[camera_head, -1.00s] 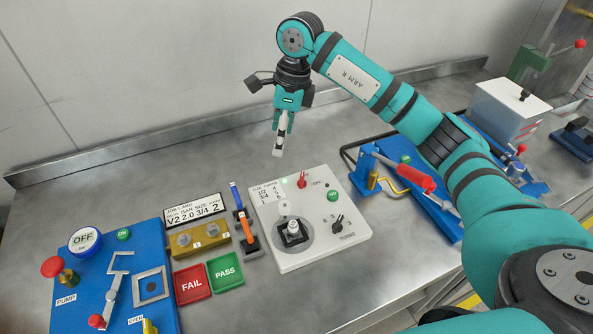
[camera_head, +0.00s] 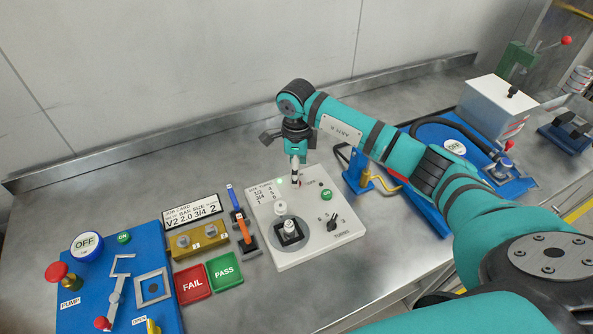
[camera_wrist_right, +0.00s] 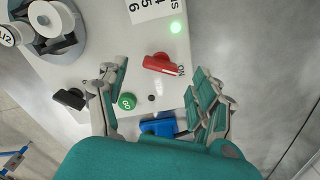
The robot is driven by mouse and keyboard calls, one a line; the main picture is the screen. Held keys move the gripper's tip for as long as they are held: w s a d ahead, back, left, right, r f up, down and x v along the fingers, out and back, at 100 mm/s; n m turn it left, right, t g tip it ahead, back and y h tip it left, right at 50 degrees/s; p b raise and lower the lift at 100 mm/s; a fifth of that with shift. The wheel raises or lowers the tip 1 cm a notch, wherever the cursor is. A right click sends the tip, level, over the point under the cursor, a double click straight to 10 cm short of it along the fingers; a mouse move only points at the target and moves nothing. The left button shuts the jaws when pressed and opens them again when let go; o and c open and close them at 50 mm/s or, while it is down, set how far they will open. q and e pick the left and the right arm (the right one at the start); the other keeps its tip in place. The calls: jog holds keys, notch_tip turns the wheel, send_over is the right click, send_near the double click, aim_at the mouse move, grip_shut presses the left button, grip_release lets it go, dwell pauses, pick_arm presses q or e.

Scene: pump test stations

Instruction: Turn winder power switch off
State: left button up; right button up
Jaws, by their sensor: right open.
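The winder is a white panel (camera_head: 318,240) with a lit green lamp (camera_head: 281,182) and a black turns knob (camera_head: 333,221). Its red power switch (camera_wrist_right: 160,64) shows clearly in the right wrist view, with its end by the ON mark. In the head view the fingers mostly hide it. My right gripper (camera_head: 295,172) points down just above the switch. In the right wrist view its open fingers (camera_wrist_right: 155,74) stand on either side of the switch, with nothing held. Whether they touch the panel is unclear. My left gripper is not in view.
A green GO button (camera_wrist_right: 127,101) is close to the left finger in the wrist view. A blue station (camera_head: 415,188) lies right of the winder. Orange and blue tools (camera_head: 244,230), FAIL (camera_head: 192,284) and PASS (camera_head: 224,271) trays and the pump station (camera_head: 105,300) are left.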

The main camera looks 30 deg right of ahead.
jog(key=shift+f, duration=1.35)
jog(key=c, duration=1.2)
jog(key=shift+o, duration=0.2)
